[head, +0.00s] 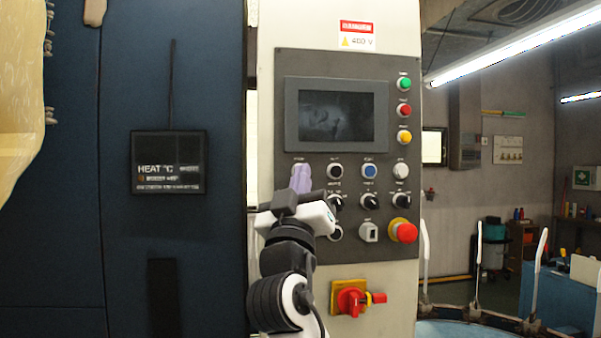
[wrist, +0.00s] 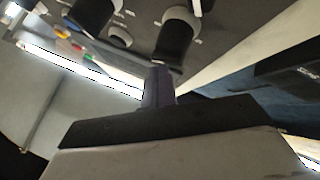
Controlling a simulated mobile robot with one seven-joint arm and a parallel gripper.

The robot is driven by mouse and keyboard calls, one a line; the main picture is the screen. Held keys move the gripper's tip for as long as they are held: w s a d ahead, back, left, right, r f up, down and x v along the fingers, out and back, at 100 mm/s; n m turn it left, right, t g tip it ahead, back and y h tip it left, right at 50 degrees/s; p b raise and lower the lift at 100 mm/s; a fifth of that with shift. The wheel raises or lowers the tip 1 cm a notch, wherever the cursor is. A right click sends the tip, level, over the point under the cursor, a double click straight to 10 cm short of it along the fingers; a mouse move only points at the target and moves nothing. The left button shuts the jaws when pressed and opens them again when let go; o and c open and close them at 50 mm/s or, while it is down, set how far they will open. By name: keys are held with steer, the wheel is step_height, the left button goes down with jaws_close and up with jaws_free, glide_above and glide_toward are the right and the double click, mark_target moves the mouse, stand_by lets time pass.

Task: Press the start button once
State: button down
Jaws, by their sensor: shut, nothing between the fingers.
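The control panel (head: 345,205) is dark grey with a screen, buttons and knobs. A green button (head: 404,83) is at its upper right; I cannot read the labels to tell which button is start. My gripper (head: 301,177) is shut and empty, its lavender fingers pointing up at the left end of the button row below the screen. They hide whatever control is behind them. In the wrist view the shut fingers (wrist: 158,85) end close beside a dark knob with a grey collar (wrist: 177,35). I cannot tell whether they touch the panel.
Below the green button are a red button (head: 404,110) and an amber one (head: 404,137). Black (head: 335,171), blue (head: 369,171) and white (head: 400,170) buttons continue the row. A large red mushroom button (head: 404,232) and a red rotary switch (head: 352,300) are lower down.

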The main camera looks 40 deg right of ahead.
steer(key=shift+s+a, duration=0.35)
steer(key=shift+s, duration=0.25)
steer(key=s+a, duration=0.1)
steer(key=s, duration=0.2)
steer(key=s+a, duration=0.1)
steer(key=shift+s+a+b, duration=0.15)
steer(key=shift+a+b, duration=0.15)
steer(key=shift+b, duration=0.1)
steer(key=shift+f, duration=0.1)
stand_by(0.7)
